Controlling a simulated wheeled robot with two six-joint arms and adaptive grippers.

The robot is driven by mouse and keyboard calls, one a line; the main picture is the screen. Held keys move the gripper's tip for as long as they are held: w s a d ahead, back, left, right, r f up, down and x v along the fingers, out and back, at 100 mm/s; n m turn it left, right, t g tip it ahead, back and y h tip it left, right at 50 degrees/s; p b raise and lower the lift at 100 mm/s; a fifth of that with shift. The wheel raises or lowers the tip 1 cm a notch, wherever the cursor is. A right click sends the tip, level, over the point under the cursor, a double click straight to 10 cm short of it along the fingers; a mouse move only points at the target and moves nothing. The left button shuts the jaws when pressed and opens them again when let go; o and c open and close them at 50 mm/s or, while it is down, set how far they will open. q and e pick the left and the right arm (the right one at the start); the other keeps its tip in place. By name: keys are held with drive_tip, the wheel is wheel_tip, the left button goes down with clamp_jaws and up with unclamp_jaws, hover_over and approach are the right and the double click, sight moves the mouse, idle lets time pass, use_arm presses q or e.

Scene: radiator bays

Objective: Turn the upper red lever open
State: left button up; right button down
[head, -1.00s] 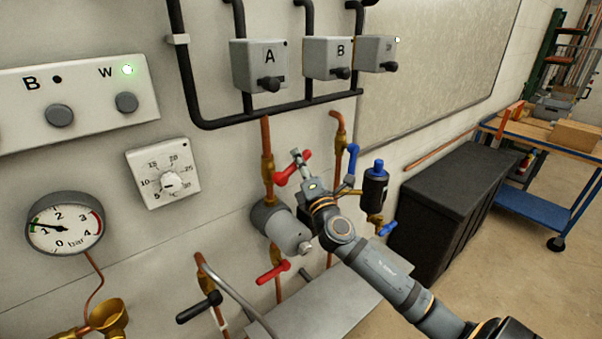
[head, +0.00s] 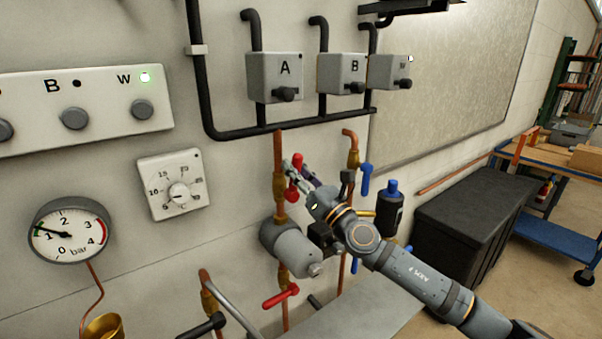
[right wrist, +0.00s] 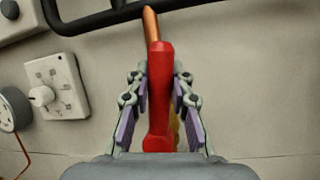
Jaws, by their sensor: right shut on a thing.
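The upper red lever (head: 294,192) sits on a brass valve on the vertical copper pipe (head: 278,150), above the grey pump cylinder (head: 288,247). My right gripper (head: 297,170) is at this lever, shut on it, and hides part of it. In the right wrist view the lever (right wrist: 158,90) stands between the two fingers (right wrist: 158,105), roughly in line with the copper pipe behind it. The lower red lever (head: 281,296) lies below the pump, tilted up to the right. My left gripper is not in view.
A blue lever (head: 366,180) and a dark blue-capped canister (head: 389,208) are close to the right of my gripper. Boxes A (head: 275,77) and B (head: 341,73) hang above. A black chest (head: 470,215) stands at the right.

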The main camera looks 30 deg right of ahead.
drive_tip(key=shift+s+a+n+g+y, duration=0.15)
drive_tip(key=shift+a+n+y, duration=0.25)
drive_tip(key=shift+n, duration=0.4)
drive_tip(key=shift+w+a+n+g+y, duration=0.1)
drive_tip(key=shift+a+n+g+y, duration=0.15)
drive_tip(key=shift+n+y, duration=0.4)
drive_tip(key=shift+n, duration=0.25)
drive_tip(key=c, duration=1.2)
unclamp_jaws()
drive_tip(key=shift+o, duration=0.2)
wheel_tip(320, 180, up, 10)
